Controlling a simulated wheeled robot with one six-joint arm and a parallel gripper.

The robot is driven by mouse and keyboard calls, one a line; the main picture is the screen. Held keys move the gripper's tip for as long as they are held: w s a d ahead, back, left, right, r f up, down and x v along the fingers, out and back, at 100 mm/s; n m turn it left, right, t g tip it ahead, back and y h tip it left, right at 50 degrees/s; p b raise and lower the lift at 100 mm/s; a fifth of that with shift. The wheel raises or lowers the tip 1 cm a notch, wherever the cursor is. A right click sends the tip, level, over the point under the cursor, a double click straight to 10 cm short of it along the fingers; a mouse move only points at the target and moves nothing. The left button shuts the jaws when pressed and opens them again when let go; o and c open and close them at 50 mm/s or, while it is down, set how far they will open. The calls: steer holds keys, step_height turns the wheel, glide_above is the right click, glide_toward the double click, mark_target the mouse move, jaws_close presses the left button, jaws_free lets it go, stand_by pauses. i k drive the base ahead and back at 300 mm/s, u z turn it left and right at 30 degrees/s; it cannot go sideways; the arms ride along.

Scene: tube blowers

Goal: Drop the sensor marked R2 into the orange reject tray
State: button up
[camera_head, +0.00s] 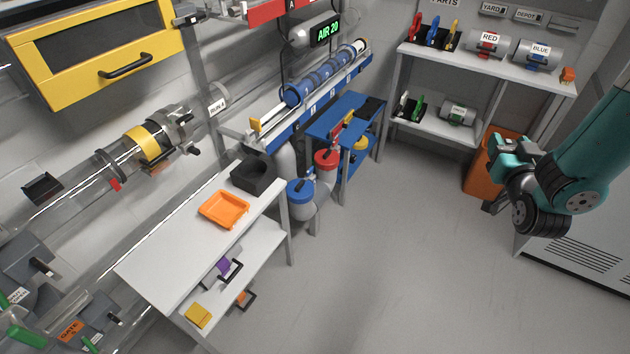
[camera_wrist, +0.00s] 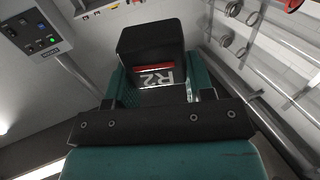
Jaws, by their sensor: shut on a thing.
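The sensor marked R2 (camera_wrist: 152,42) is a black block with a red stripe and a white label that reads upside down in the wrist view. My gripper (camera_wrist: 150,88) is shut on it, with teal fingers on both sides. In the head view my arm's teal wrist is at the right, far from the tray; the sensor cannot be made out clearly there. The orange reject tray (camera_head: 224,210) is shallow and looks empty. It lies on the white bench's top at the left.
A black open box (camera_head: 253,174) stands beside the tray on the white bench (camera_head: 165,258). A blue bench (camera_head: 345,118) with coloured canisters is behind it. Shelves (camera_head: 490,68) and an orange bin (camera_head: 480,175) are at the back right. The grey floor (camera_head: 390,250) between is clear.

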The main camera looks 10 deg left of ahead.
mark_target(230, 211)
steer(key=u, duration=0.25)
steer(key=i, duration=1.1)
steer(key=u, duration=0.4)
